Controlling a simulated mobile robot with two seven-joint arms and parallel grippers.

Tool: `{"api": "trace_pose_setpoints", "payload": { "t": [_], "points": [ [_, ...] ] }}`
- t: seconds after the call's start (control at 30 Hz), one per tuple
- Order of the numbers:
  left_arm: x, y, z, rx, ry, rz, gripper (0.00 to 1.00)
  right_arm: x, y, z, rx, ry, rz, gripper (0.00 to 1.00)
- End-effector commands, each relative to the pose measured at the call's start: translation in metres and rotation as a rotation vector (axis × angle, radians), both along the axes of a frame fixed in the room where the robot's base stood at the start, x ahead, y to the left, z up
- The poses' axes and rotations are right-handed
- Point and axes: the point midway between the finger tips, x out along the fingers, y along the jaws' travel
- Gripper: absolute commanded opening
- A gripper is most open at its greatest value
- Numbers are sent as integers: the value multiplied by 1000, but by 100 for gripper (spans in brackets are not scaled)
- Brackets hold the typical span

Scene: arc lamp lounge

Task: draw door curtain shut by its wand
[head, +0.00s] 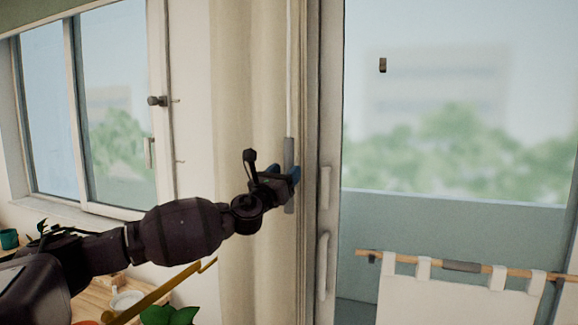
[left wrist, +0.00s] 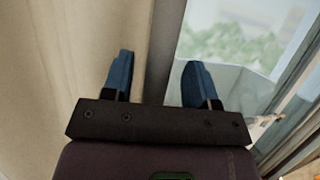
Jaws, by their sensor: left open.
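The cream door curtain (head: 240,100) hangs bunched at the left side of the glass door. Its wand (head: 290,70) is a thin pale rod hanging at the curtain's right edge, with a grey handle (head: 289,150) at its lower end. My left gripper (head: 290,175) is at the handle, with its blue fingertips overlapping it in the head view. In the left wrist view the left gripper (left wrist: 158,80) is open, its two blue fingers apart. A grey upright strip shows between them; I cannot tell whether it is the handle or the door frame. My right gripper is out of view.
The glass door (head: 450,130) with its pale handle (head: 323,265) is right of the curtain. A wooden rail (head: 480,268) with white cloth is at lower right. A window (head: 90,110) is on the left, above a wooden surface with plants and a bowl (head: 125,300).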

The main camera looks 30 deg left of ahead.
Motion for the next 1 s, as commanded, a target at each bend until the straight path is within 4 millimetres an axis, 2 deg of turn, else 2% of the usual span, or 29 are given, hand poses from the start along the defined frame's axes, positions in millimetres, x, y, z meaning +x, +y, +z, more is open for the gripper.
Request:
{"api": "trace_pose_setpoints", "payload": {
  "t": [0.2, 0.6, 0.93, 1.0],
  "points": [
    [19, 1, 8, -1, 0, 0, 53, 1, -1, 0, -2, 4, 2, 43],
    [23, 1, 9, 0, 0, 1, 52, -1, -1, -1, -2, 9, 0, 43],
    [23, 1, 9, 0, 0, 1, 1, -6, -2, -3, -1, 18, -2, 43],
    [23, 1, 9, 0, 0, 1, 0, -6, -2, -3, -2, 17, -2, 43]
  ]
}}
